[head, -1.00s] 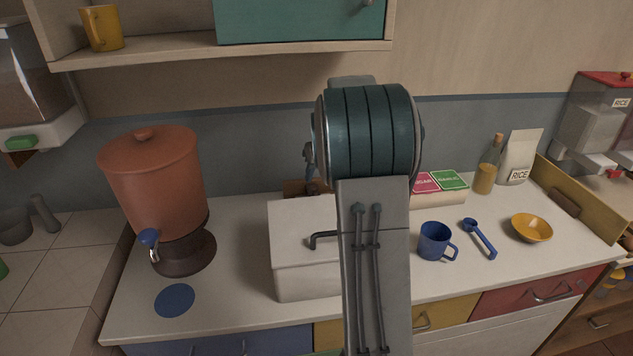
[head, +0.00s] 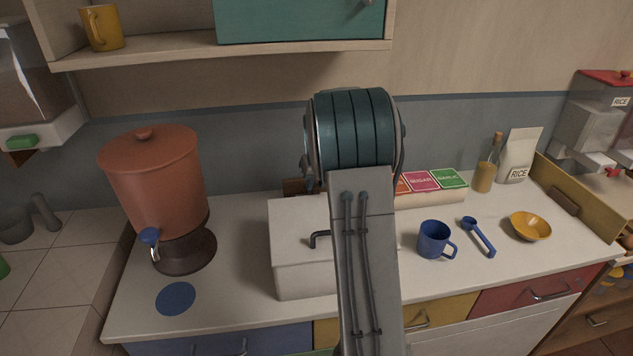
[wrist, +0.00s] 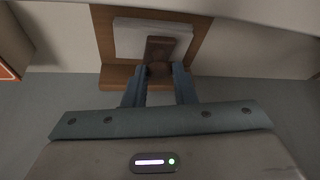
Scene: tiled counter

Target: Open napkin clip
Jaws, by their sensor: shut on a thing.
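The napkin clip (wrist: 159,48) is a dark brown piece lying against a stack of white napkins (wrist: 125,38) in a wooden holder (wrist: 103,30), seen in the wrist view. My gripper (wrist: 159,74) has its two blue-grey fingers on either side of the clip's near end and is shut on it. The clip's other end lies over the napkins. In the head view, only a small brown wooden part of the holder (head: 293,187) shows behind the white box; my arm hides the clip and the gripper there.
A white box with a dark handle (head: 300,270) stands in front of the holder. A terracotta dispenser (head: 155,185) is at left. A blue mug (head: 433,240), blue spoon (head: 479,238) and yellow bowl (head: 530,227) sit at right. The counter's left front is mostly clear.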

